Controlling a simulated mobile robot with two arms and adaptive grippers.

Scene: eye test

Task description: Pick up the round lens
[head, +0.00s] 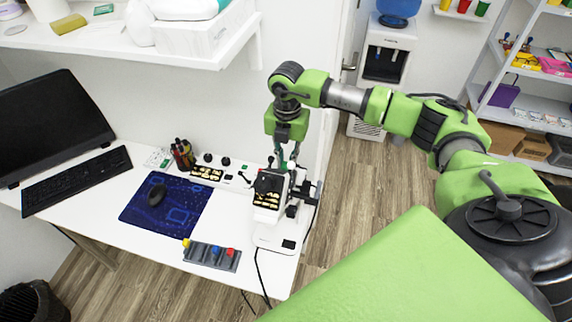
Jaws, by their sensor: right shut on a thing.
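My right gripper (284,160) points down over the right end of the white desk, at a white and black instrument (292,192). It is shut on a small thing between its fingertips. The thing is too small and too hidden by the fingers and dark parts there to tell whether it is the round lens. A black tray with cream-coloured pieces (267,200) is just below the gripper. A similar tray (207,173) lies farther left. I cannot make out a round lens elsewhere. My left gripper is not in view.
The desk (138,154) also holds a monitor (52,122), a keyboard (78,180), a mouse (157,194) on a blue mat (182,213), a pen holder (183,155) and a grey strip with coloured knobs (212,256). A white shelf (130,38) overhangs the back.

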